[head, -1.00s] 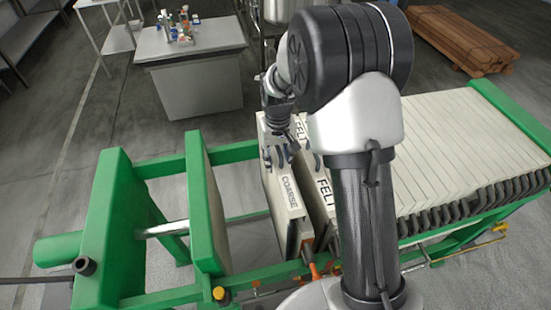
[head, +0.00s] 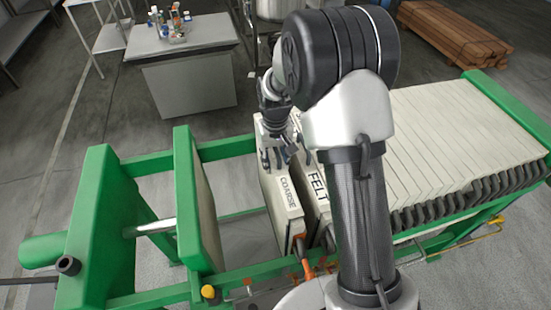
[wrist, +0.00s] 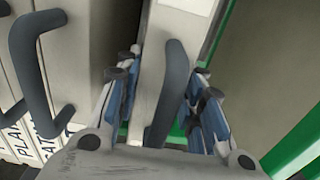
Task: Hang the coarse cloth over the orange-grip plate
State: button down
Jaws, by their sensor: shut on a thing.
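The coarse cloth (head: 289,206) is a pale upright panel lettered COARSE, left of the panel lettered FELT. A dark holder with an orange grip (head: 305,268) shows at its near lower end. The rest of the orange-grip plate is hidden, and I cannot tell how far the cloth covers it. My gripper (head: 274,158) is at the far upper part of the coarse cloth and shut on it. In the wrist view my gripper (wrist: 160,100) has its fingers on either side of a pale bar with a dark curved handle (wrist: 168,88).
The FELT panel (head: 317,186) stands close on the right, before a long row of pale plates (head: 450,130). A green press plate (head: 190,205) stands left across an open gap. Green rails run along both sides. A grey bench (head: 190,65) with small bottles stands behind.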

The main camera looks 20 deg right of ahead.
dwell(0.3)
jog(key=c, duration=1)
grip_release()
jog(key=shift+f, duration=0.1)
